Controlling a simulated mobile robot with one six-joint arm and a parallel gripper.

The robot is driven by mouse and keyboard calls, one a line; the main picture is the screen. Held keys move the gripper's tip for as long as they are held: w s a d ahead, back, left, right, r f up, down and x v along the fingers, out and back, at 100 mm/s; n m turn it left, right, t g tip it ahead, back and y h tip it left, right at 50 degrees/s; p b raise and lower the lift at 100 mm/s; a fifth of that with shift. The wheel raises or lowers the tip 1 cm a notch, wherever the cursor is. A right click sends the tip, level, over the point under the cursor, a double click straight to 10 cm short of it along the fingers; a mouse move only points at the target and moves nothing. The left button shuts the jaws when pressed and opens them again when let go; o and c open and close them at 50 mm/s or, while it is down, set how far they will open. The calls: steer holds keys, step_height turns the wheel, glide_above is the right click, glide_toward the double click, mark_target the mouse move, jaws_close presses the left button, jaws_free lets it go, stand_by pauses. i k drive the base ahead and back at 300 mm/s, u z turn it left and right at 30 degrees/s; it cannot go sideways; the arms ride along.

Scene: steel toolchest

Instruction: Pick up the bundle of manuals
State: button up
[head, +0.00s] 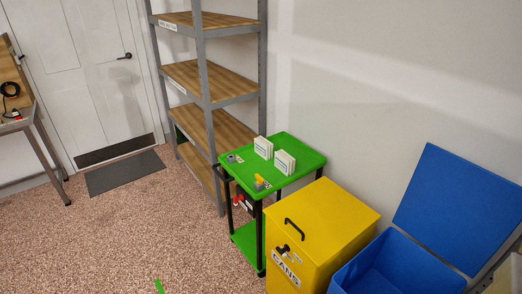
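Two white upright blocks that look like bound stacks of booklets stand on the green top of a cart (305,155) in the head view. One stack (263,147) is farther back and left. The other stack (285,162) is nearer and right, with a small gap between them. Either may be the bundle of manuals; the print on them is too small to read. My gripper is not in view.
A small grey item (233,158) and a yellow item (260,182) sit along the cart's left edge. A yellow cans bin (335,225) and an open blue chest (360,275) stand right of the cart. A shelf rack (203,90) stands behind.

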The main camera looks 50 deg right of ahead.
mark_target(263, 148)
steer(key=z, duration=0.05)
steer(key=i, duration=0.9)
steer(key=u, duration=0.05)
